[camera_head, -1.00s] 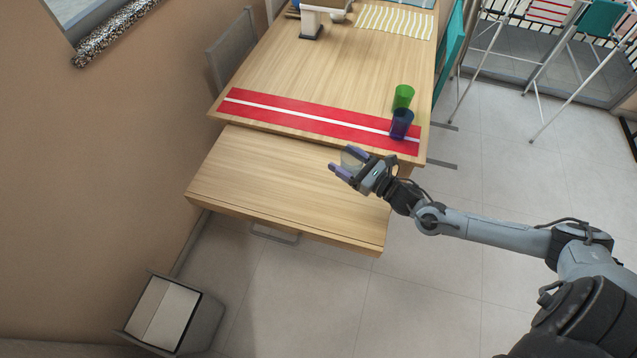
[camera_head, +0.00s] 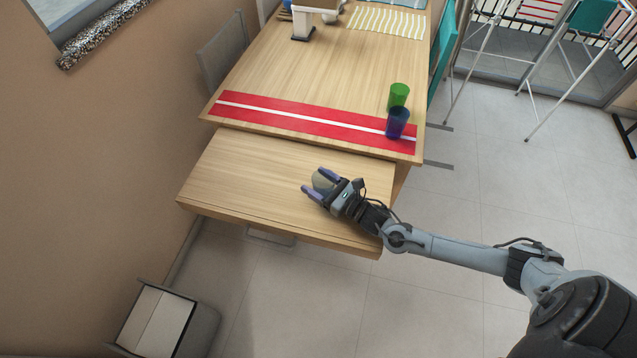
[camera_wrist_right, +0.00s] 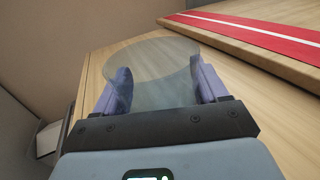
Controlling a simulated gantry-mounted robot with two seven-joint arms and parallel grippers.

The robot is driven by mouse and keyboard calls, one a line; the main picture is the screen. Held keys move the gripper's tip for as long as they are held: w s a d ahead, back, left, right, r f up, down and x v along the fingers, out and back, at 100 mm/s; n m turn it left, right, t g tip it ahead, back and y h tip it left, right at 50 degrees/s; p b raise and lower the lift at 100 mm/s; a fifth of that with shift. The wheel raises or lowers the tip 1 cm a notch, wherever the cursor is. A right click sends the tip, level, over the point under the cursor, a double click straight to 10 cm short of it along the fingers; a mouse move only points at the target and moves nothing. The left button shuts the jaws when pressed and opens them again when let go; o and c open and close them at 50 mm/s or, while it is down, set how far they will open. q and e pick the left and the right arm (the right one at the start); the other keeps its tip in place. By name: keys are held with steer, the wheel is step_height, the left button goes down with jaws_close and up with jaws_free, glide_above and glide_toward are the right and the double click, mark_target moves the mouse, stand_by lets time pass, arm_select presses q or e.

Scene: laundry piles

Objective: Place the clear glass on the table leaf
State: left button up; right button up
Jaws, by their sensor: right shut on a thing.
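The clear glass (camera_head: 323,180) is between the fingers of my right gripper (camera_head: 314,182), which is shut on it. In the right wrist view the clear glass (camera_wrist_right: 152,68) fills the space between the two purple fingers of the right gripper (camera_wrist_right: 160,88). The table leaf (camera_head: 255,180) is the lower wooden panel in front of the main table. The gripper and glass are over the right part of the leaf. I cannot tell whether the glass touches the leaf. My left gripper is not in view.
The main table (camera_head: 300,75) carries a red runner with a white stripe (camera_head: 290,117). A blue glass (camera_head: 397,123) and a green glass (camera_head: 398,95) stand at its right end. A grey bin (camera_head: 165,322) is on the floor at lower left. The leaf's left part is clear.

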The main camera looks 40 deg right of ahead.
steer(key=shift+w+r, duration=0.1)
steer(key=shift+r, duration=0.05)
steer(key=shift+d, duration=0.1)
steer(key=shift+f, duration=0.2)
steer(key=o, duration=1.2)
steer(key=shift+c, duration=0.2)
steer(key=shift+r, duration=0.1)
steer(key=shift+r, duration=0.15)
steer(key=p+v, duration=0.2)
steer(key=v, duration=1)
